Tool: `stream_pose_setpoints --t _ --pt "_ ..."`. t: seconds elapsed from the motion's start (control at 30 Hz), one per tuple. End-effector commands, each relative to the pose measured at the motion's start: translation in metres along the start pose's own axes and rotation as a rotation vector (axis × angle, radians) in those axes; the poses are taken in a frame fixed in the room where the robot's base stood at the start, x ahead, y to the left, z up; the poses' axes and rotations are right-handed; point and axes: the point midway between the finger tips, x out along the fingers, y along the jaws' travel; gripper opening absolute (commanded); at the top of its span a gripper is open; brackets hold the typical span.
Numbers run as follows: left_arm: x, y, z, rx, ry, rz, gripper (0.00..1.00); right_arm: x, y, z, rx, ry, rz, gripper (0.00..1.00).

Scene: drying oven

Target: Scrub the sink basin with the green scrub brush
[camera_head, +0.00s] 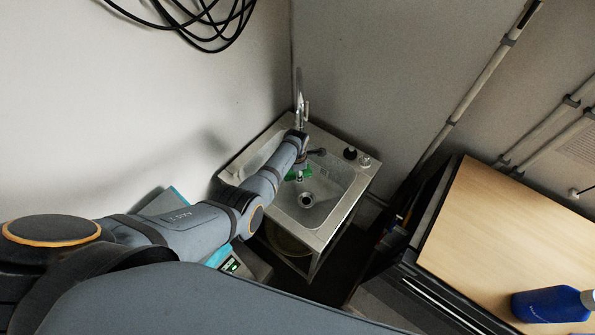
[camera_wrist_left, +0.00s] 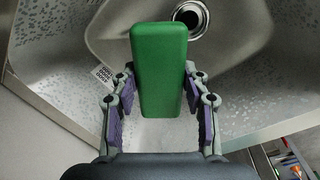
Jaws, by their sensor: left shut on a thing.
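The green scrub brush (camera_wrist_left: 159,68) is held between the two fingers of my left gripper (camera_wrist_left: 160,95), which is shut on it. In the head view the brush (camera_head: 300,174) shows as a small green patch at the end of my left arm, over the sink basin (camera_head: 327,186). In the wrist view the round drain (camera_wrist_left: 190,17) lies just beyond the brush's far end. Whether the brush touches the basin surface cannot be told. My right gripper is not in view.
A tall faucet (camera_head: 301,103) stands at the sink's back corner, with small dark and clear items (camera_head: 350,153) on the rim. A wooden-topped cabinet (camera_head: 510,230) with a blue bottle (camera_head: 548,304) stands to the right. Walls close in behind the sink.

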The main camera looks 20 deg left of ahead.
Motion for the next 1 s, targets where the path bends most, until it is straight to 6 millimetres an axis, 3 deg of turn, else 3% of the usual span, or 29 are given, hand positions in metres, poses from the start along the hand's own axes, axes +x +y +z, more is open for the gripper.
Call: stream_pose_setpoints --t 0.03,0.6,1.0 --pt "-0.010 0.001 0.001 0.000 0.000 0.000 0.21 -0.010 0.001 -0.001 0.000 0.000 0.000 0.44" --pt "-0.061 0.009 0.003 0.000 0.000 0.000 0.21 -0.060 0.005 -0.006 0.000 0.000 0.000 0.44" --pt "-0.061 0.009 0.003 0.000 0.000 0.000 0.21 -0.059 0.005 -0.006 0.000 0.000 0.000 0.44"
